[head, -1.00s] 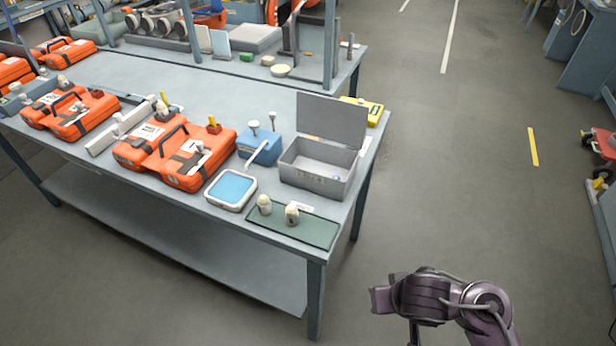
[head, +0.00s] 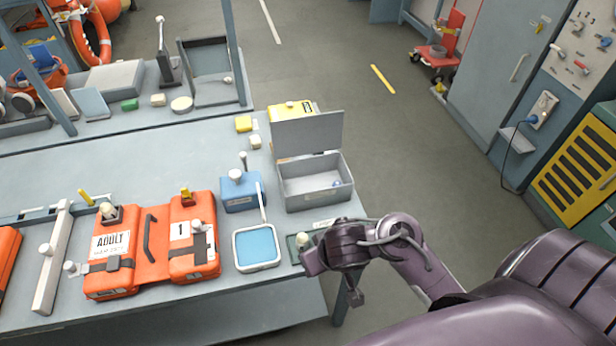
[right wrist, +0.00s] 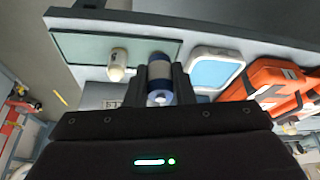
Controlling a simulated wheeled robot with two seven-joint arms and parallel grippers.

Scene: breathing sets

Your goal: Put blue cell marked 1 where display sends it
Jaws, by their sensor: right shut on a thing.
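My right gripper (right wrist: 160,85) is shut on a pale cell with blue bands (right wrist: 158,72), at the edge of the dark green mat (right wrist: 90,42); any number on it is not readable. In the head view the right gripper's fingertips are hidden behind my arm. A second, cream cell (right wrist: 117,65) stands beside it; one cream cell (head: 303,240) shows on the mat in the head view. An orange case (head: 152,245) reads "ADULT" and "1". A yellow device with a small dark screen (head: 307,105) stands behind the grey box; its reading is too small. My left gripper is not in view.
Left of the mat lies a white-framed light-blue panel (head: 256,248). Behind stand a blue block with posts (head: 240,195) and an open grey box (head: 315,185) with its lid raised.

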